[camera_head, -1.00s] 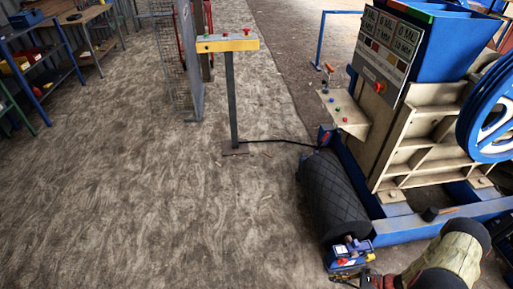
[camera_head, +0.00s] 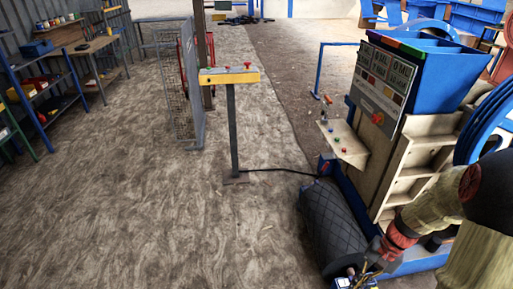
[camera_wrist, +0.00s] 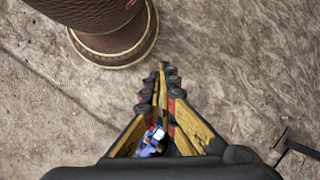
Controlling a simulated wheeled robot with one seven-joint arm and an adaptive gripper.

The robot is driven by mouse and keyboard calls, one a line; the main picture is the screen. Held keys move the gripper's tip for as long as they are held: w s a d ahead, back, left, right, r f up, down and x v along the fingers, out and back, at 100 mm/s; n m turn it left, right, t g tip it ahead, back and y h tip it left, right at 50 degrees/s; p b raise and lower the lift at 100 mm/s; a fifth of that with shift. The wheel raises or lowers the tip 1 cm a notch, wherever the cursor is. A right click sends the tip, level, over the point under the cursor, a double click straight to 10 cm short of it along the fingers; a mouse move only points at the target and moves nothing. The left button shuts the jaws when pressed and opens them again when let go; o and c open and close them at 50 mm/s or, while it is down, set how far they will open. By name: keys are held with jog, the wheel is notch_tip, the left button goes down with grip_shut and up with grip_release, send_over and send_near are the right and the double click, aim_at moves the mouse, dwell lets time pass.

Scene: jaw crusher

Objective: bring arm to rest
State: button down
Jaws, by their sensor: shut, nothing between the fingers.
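My arm reaches in from the right of the head view, in front of the jaw crusher (camera_head: 420,150). My gripper (camera_head: 362,274) points down near the bottom edge, beside the dark quilted roller (camera_head: 332,230). In the wrist view the yellow and black fingers (camera_wrist: 163,70) meet at their tips, with nothing held between them. A small blue and white object (camera_wrist: 151,141) shows through the gap between the finger linkages, beyond them. A brown round body with a flanged rim (camera_wrist: 112,38) is at the top left there, apart from the fingertips.
A control post with a yellow box (camera_head: 230,76) stands left of the crusher, its cable running to the machine. A mesh fence (camera_head: 182,85) and shelves (camera_head: 40,80) are further left. The floor (camera_head: 130,190) at the lower left is clear.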

jog(key=s+a+r+n+t+h+p, duration=0.1)
jog(key=s+a+r+n+t, duration=0.1)
jog(key=r, duration=0.8)
jog(key=s+a+r+n+t+h+p, duration=0.1)
jog(key=s+a+r+n+t+h, duration=0.1)
jog(key=a+r, duration=0.4)
jog(key=s+a+r+n+t+h+p, duration=0.1)
jog(key=s+a+r+n+t, duration=0.2)
jog(key=r, duration=1.1)
jog(key=shift+a+n+t+h, duration=0.3)
jog(key=shift+a+n, duration=0.6)
jog(key=shift+a, duration=0.2)
jog(key=shift+s+d, duration=0.1)
jog(key=shift+s, duration=0.05)
